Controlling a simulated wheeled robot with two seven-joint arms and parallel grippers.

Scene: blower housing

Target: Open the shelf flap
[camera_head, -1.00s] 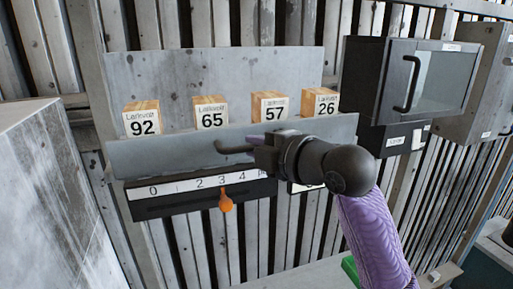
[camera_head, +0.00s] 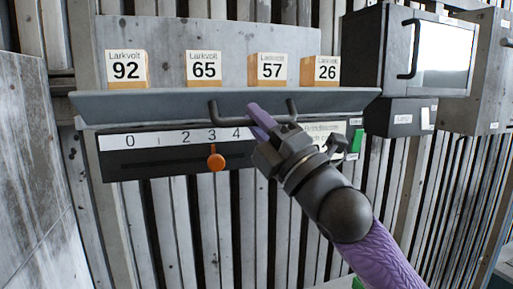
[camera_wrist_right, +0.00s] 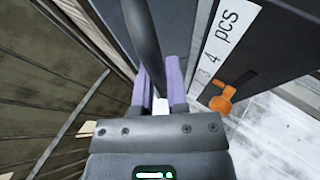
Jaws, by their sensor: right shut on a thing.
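The shelf flap (camera_head: 160,105) is a long grey metal strip along the front of the wall shelf, below the numbered blocks. It looks tilted, with a U-shaped dark handle (camera_head: 229,124) sticking out from its middle. My right gripper (camera_head: 262,118), with purple fingers, is shut on the handle's bar, right of its centre. In the right wrist view the dark bar (camera_wrist_right: 143,35) runs between the purple fingers (camera_wrist_right: 160,88). The fingers hide part of the bar. My left gripper is not in view.
Several wooden blocks with number labels (camera_head: 127,70) stand on the shelf. Below the flap is a black scale panel with an orange knob (camera_head: 216,162), close to my right fingers. A dark glass-fronted cabinet (camera_head: 360,60) hangs at right. A grey block-like wall (camera_head: 30,180) stands at left.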

